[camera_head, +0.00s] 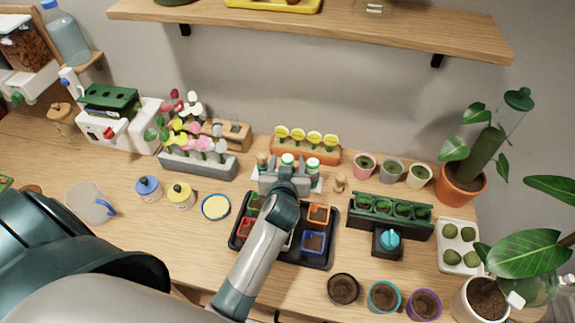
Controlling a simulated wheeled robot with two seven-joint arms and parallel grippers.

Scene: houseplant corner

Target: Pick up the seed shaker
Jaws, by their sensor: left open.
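A row of small shaker-like containers stands behind the tray in the middle of the table. Two have green-and-white tops, one in the middle (287,159) and one on the right (313,164); a tan-topped one (262,158) is at the left. I cannot tell from labels which is the seed shaker. My left gripper (286,173) is open right at this row, its grey body hiding the containers' lower parts. I cannot tell whether it touches any of them. My right gripper is not in view.
A black tray (240,240) with coloured square pots lies under my left arm. A green seedling planter (390,215) is to the right, a grey flower planter (197,165) to the left. Yellow plant markers (313,137) stand close behind. A shelf (320,27) hangs above.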

